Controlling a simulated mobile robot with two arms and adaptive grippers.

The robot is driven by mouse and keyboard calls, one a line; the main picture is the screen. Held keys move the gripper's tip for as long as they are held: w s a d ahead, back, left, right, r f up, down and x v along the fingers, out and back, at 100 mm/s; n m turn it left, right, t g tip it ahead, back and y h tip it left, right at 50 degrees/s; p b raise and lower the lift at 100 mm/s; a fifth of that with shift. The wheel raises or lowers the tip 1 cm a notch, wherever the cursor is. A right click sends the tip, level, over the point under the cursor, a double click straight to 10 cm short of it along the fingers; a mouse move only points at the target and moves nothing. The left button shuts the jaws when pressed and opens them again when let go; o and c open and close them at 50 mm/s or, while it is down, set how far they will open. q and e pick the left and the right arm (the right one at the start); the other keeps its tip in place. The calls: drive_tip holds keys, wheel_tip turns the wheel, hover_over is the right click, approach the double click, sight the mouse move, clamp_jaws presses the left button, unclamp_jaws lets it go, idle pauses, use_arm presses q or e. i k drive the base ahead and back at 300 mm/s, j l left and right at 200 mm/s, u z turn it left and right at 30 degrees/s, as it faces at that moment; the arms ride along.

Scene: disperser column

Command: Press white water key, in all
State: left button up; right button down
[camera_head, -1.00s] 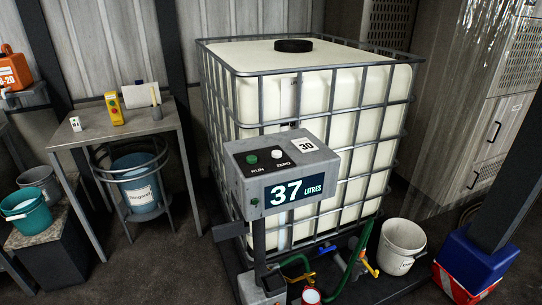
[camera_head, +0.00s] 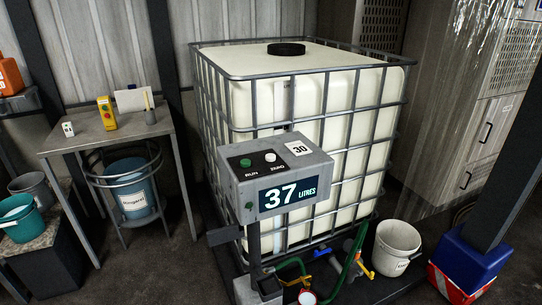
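A grey control box (camera_head: 284,175) stands on a post in front of a large white caged tank. On its black top panel are a green key (camera_head: 245,163) marked RUN and a white key (camera_head: 270,157) marked ZERO. Both look raised, but they are too small to tell for sure. The dark display (camera_head: 287,194) on its front reads 37 LITRES. A white card (camera_head: 299,148) on top reads 30. Neither of my grippers is in view, and nothing touches the keys.
The caged tank (camera_head: 305,90) stands close behind the box. A white bucket (camera_head: 396,245) and green hoses (camera_head: 347,277) are low at its front. A blue-and-red post base (camera_head: 470,262) is at lower right.

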sight(269, 157)
drive_tip(key=i+j, duration=0.15)
drive_tip(key=j, duration=0.25)
drive_tip(key=i+j, duration=0.15)
drive_tip(key=j, duration=0.2)
drive_tip(key=i+j, duration=0.1)
drive_tip(key=j, duration=0.3)
drive_tip(key=i+j, duration=0.15)
drive_tip(key=j, duration=0.25)
drive_tip(key=z, duration=0.05)
